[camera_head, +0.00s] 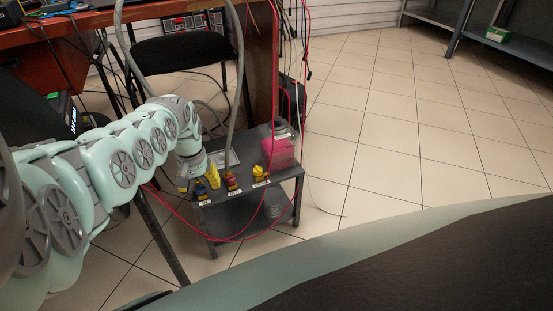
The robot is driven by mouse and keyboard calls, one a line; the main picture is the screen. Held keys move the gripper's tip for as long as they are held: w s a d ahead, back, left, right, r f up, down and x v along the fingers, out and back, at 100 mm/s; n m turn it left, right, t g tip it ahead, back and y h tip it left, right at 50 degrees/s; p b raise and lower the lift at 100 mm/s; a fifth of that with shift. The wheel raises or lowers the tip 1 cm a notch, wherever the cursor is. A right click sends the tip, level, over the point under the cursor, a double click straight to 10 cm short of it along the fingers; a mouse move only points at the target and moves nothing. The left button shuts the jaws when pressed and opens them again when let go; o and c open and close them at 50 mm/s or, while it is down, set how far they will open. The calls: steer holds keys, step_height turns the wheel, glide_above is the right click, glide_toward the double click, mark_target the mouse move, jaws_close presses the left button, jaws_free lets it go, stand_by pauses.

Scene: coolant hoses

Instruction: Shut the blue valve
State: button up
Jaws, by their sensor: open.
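The blue valve (201,191) stands near the front left corner of a small grey table (238,205), with a white label in front of it. My gripper (198,182) reaches down over it from the left. Its yellow fingers are open and apart, one on each side of the blue valve. I cannot tell whether they touch it. The valve is small and partly hidden by my gripper, so its handle position is unclear.
A red valve (232,183) and a yellow valve (260,173) stand to the right on the same table. A pink container (281,150) is behind them. Thin red cables and a grey hose hang around the table. A black chair (182,50) stands behind. Tiled floor is free at right.

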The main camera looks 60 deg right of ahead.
mark_target(200, 187)
step_height(200, 187, up, 11)
stand_by(0.7)
stand_by(0.4)
